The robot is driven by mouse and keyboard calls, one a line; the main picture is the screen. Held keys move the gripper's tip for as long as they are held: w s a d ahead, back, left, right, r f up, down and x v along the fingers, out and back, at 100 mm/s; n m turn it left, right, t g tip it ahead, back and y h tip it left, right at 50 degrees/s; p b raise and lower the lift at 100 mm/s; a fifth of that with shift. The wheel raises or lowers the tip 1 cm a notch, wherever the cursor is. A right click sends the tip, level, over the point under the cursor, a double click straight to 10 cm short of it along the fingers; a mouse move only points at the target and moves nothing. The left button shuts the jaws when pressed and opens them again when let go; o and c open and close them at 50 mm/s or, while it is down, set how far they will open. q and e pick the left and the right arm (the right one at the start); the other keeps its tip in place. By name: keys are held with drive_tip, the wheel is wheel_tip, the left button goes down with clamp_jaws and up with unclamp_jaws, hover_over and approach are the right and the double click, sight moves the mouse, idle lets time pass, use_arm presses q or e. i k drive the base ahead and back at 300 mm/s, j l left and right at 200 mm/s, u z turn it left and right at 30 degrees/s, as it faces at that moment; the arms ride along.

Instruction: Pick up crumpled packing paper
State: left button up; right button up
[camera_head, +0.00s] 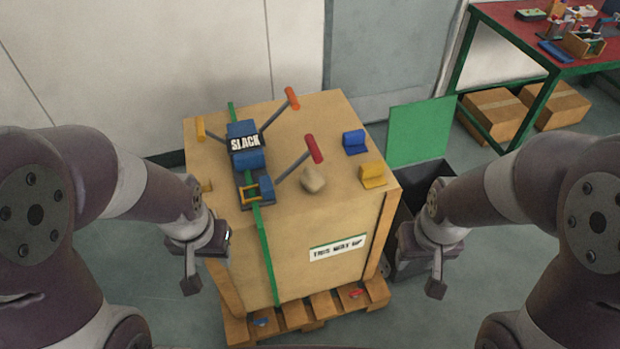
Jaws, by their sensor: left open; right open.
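A small beige crumpled lump, which looks like the packing paper (313,180), lies on top of the large tan crate (335,215), right of its middle and close to the red-tipped lever. My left gripper (190,284) hangs at the crate's left side, below the level of its top, open and apart from the paper. My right gripper (437,286) hangs to the right of the crate, in front of the dark bin, also open and empty. Neither gripper touches the paper.
A blue strap tensioner marked SLACK (246,150) with levers sits on the crate over a green strap (268,262). Blue (355,143) and yellow (372,176) brackets stand near the paper. A dark bin (408,262) with a green lid (420,131) stands right. A wooden pallet (297,316) supports the crate.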

sight(313, 180)
drive_tip(key=i+l, duration=0.15)
drive_tip(key=l, duration=0.2)
drive_tip(key=i+l, duration=0.15)
drive_tip(key=l, duration=0.2)
drive_tip(key=i+l, duration=0.2)
drive_tip(key=l, duration=0.15)
drive_tip(key=i+l, duration=0.15)
drive_tip(key=l, duration=0.2)
drive_tip(key=i+l, duration=0.15)
drive_tip(key=l, duration=0.2)
